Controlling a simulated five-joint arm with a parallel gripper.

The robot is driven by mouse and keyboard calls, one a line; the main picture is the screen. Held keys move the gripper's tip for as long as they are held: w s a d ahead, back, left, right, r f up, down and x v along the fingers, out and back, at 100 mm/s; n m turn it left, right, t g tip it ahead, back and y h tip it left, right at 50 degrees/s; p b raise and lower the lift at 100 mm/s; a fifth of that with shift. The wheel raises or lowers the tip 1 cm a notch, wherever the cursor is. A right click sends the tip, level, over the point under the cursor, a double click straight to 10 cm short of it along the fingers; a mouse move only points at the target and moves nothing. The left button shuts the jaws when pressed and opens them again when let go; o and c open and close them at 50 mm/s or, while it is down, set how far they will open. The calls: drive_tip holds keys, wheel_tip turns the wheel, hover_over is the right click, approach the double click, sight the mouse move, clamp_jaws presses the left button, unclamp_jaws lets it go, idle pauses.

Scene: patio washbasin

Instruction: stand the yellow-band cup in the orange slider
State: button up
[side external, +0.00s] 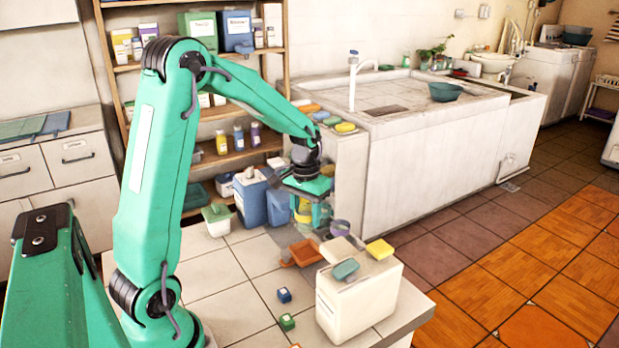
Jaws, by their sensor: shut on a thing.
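My gripper (311,208) points down over the tiled counter, at the far side of the white box. It is shut on a small cup with a yellow band (302,216), which is partly hidden by the teal fingers. The orange slider (302,254), a shallow orange tray, lies on the counter just below and in front of the gripper. The cup appears above or behind the slider; the exact gap between them cannot be told from this one view.
A white box (358,300) with sponges on top stands close in front of the slider. Blue containers (251,200) stand behind.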

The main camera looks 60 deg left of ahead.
drive_tip(key=shift+f, duration=3.95)
drive_tip(key=shift+c, duration=0.2)
drive_tip(key=shift+f, duration=0.2)
drive_tip(key=o, duration=1)
drive_tip(key=shift+r, duration=0.1)
wheel_tip(320, 180, up, 11)
drive_tip(key=shift+r, duration=0.6)
